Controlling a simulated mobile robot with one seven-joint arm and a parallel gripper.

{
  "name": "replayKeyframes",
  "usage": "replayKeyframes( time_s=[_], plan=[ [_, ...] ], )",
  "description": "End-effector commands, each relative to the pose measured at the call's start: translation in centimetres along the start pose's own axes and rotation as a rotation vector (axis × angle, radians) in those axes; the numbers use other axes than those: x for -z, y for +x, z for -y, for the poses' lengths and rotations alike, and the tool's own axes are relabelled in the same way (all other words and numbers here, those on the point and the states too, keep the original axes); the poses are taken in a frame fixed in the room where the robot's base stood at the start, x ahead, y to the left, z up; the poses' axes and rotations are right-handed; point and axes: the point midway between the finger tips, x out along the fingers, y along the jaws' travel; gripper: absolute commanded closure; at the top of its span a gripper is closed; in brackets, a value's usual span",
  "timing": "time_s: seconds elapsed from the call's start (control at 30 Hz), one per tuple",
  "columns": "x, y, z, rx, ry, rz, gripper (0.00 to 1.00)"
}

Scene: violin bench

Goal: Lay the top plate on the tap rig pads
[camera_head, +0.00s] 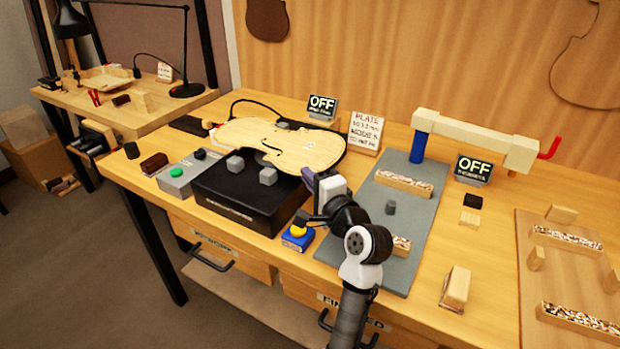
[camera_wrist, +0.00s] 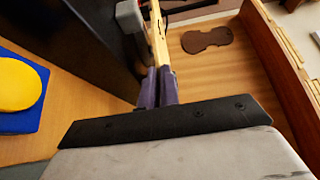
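The top plate (camera_head: 290,142) is a pale wooden violin plate with f-holes, lying roughly level over the tap rig (camera_head: 240,207), a black box with grey pads (camera_head: 268,176). Pads show at its front edge and one behind it. I cannot tell whether the plate touches them. My gripper (camera_head: 309,180) is at the plate's right end. In the wrist view the purple fingers (camera_wrist: 158,88) are closed on the edge of the plate (camera_wrist: 158,38), seen edge-on, with a grey pad (camera_wrist: 130,14) beside it.
A control box with a green button (camera_head: 188,174) stands left of the rig. A blue block with a yellow button (camera_head: 298,234) sits at the front. A grey mat (camera_head: 425,215) with a clamp-like fixture (camera_head: 475,139) lies right.

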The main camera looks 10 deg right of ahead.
Motion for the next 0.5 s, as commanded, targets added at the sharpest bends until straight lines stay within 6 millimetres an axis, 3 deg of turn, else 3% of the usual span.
replayKeyframes(
  time_s=[0.5],
  plan=[
    [0.00,0.00,-0.84,0.000,0.000,0.000,1.00]
  ],
)
